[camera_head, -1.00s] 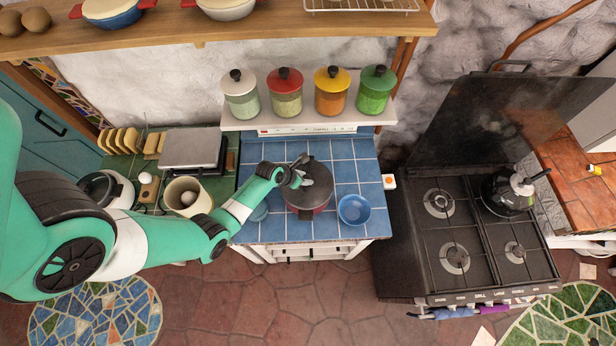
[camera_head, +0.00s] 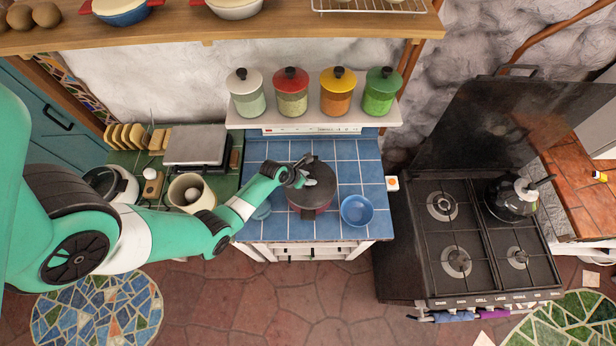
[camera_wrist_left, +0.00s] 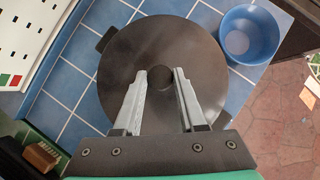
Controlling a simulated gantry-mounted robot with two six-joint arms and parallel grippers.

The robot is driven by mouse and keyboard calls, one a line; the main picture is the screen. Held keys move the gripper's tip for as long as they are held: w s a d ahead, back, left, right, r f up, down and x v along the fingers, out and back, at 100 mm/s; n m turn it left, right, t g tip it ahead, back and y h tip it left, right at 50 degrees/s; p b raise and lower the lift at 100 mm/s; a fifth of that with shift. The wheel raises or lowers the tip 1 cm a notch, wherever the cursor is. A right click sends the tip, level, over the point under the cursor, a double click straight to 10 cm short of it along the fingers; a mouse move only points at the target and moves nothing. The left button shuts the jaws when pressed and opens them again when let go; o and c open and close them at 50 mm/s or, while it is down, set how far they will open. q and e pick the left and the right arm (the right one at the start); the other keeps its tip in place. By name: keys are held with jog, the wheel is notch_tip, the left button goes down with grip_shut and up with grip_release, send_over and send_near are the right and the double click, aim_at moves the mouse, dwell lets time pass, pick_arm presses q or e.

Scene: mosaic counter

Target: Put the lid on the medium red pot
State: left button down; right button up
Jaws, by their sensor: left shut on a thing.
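The medium red pot (camera_head: 309,213) stands on the blue-tiled counter, with its red side showing below the lid. The dark round lid (camera_head: 325,192) lies over the pot's top and looks about level; I cannot tell whether it is fully seated. My left gripper (camera_head: 306,181) is at the middle of the lid, shut on its knob. In the left wrist view, the two fingers stand on either side of the round knob (camera_wrist_left: 160,77), over the wide dark lid (camera_wrist_left: 205,75). The lid hides the pot's inside and nearly all of the pot there. My right gripper is not in view.
A blue bowl (camera_head: 356,210) stands close to the right of the pot. Several lidded jars (camera_head: 335,95) stand on a shelf behind. The stove (camera_head: 470,235) is farther right.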

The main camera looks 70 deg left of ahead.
pick_arm(q)
jog(key=shift+f, duration=0.45)
dwell(1.1)
grip_release()
dwell(0.4)
dwell(0.3)
